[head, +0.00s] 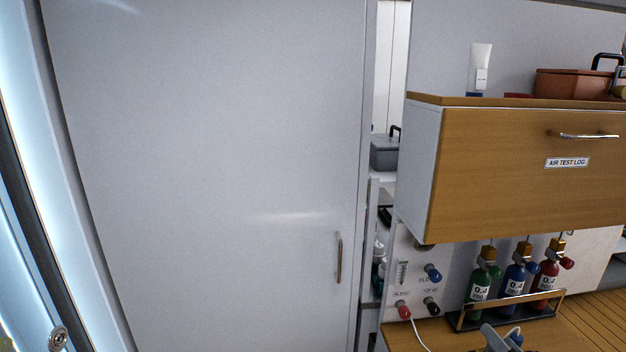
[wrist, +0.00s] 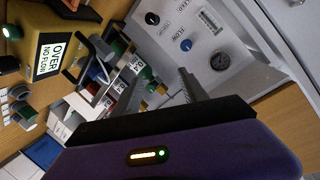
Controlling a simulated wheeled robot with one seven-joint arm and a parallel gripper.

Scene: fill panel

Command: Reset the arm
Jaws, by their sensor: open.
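My gripper (wrist: 160,70) shows in the wrist view, with its purple body across the bottom. Its two dark fingers stand apart with nothing between them. They point toward the white fill panel (wrist: 245,45), with its round gauge and knobs, and a group of small bottles (wrist: 138,72). I cannot tell if a fingertip touches anything. In the head view the fill panel (head: 412,268) is at lower right. A grey-blue object (head: 497,340) is cut off by the bottom edge there, and I cannot tell what it is.
A yellow box (wrist: 50,45) stands on the wooden counter left of my fingers. In the head view, green (head: 479,290), blue (head: 515,287) and red (head: 546,283) bottles stand in a rack under a wooden cabinet (head: 500,190). A large grey door (head: 200,150) fills the left.

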